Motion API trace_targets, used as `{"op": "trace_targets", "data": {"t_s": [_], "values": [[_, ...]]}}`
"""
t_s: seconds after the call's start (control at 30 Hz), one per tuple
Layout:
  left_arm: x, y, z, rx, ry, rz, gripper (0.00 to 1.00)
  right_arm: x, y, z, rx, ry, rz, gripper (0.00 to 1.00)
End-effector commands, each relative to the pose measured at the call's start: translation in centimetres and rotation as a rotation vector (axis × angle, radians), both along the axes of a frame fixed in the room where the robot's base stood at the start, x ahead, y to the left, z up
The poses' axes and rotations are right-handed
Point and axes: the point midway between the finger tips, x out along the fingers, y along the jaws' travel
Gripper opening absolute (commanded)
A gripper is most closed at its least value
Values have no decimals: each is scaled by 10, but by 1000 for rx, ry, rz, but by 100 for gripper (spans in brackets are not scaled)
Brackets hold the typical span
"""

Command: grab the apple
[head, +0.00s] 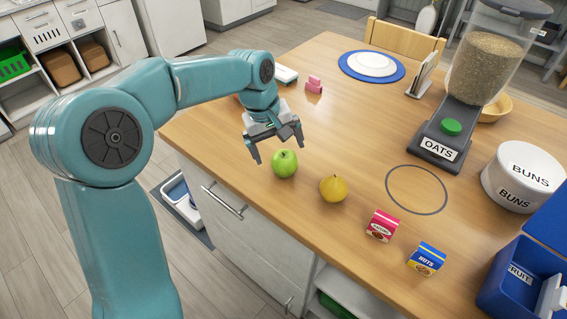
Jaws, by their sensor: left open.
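A green apple (285,163) with a short stem sits on the wooden table near its left front edge. My left gripper (277,147) is open just above and behind the apple, its fingers pointing down. One finger shows to the left of the apple and the other beyond its upper right. Nothing shows between the fingers; whether they touch the apple cannot be told. My right gripper does not show.
A yellow pear (333,188) sits right of the apple, then a red box (382,225) and a blue nuts box (426,259). An oats dispenser (447,130), buns tin (522,177) and blue fruit bin (513,280) stand right. The wooden table (345,125) is clear behind the pear.

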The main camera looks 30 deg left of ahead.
Motion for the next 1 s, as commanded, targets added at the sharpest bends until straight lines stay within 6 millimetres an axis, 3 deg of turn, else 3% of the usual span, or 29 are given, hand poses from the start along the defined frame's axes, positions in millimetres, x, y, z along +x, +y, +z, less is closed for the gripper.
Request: {"op": "trace_targets", "data": {"t_s": [0.3,0.57,0.6,0.8,1.0], "values": [[9,-3,-46,0,4,-2,99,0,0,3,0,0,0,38],[11,-4,-50,0,1,-1,99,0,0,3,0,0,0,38],[11,-4,-50,0,1,-1,96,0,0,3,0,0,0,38],[11,-4,-50,0,1,-1,34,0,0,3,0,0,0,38],[11,-4,-50,0,0,-1,34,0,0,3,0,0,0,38]]}}
